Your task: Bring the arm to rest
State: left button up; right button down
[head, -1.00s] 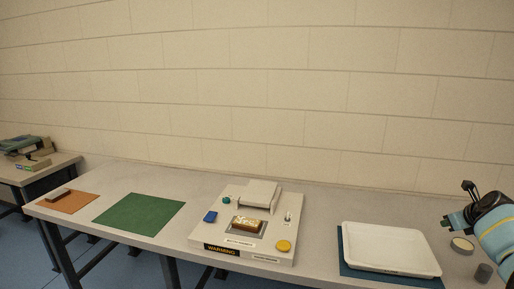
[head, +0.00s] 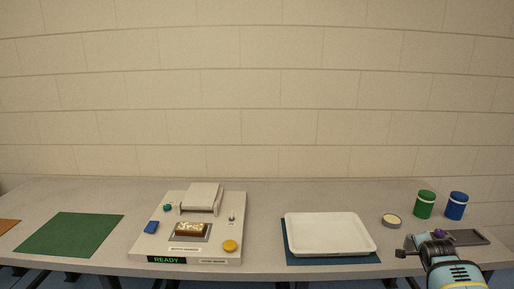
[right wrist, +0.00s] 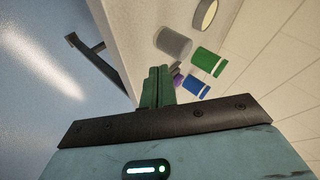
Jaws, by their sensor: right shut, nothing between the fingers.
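My right arm (head: 455,272) comes in at the lower right of the head view, over the front right of the table. Its gripper (head: 402,253) is a small dark shape there, partly hard to make out. In the right wrist view, the right gripper's two fingers (right wrist: 158,88) are together, with nothing between them. They point toward the table's edge area, with a grey cylinder (right wrist: 173,42) and a small purple thing (right wrist: 177,80) showing beyond. My left arm and gripper do not show.
A badge press (head: 150,240) with a green READY sign stands on the table (head: 270,200). A white tray (head: 330,246) lies on a blue mat. A green canister (head: 426,205), a blue canister (head: 456,207) and a dark tray (head: 472,236) are near the arm. A green mat (head: 70,234) lies left.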

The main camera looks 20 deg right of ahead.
jog(key=s+a+f+n+t+y, duration=0.1)
jog(key=s+a+f+n+y, duration=0.1)
jog(key=s+a+f+n, duration=0.85)
jog(key=s+a+f+n+t+y, duration=0.1)
jog(key=s+a+f+n+y, duration=0.1)
jog(key=s+a+f+n, duration=0.7)
jog(key=s+a+r+n+g+y, duration=0.1)
jog(key=s+a+r+n+y, duration=0.1)
jog(key=s+a+n, duration=0.5)
jog(key=s+a+r+n+y, duration=0.1)
jog(key=s+a+r+y, duration=0.15)
jog(key=s+a, duration=0.65)
jog(key=w+a+m, duration=0.1)
jog(key=a+m, duration=0.1)
jog(key=a, duration=0.5)
jog(key=w+a+f+m, duration=0.1)
jog(key=w+a+m, duration=0.1)
jog(key=a, duration=0.5)
jog(key=shift+a+f+m+t, duration=0.2)
jog(key=shift+m+t, duration=0.2)
jog(key=shift+m, duration=0.15)
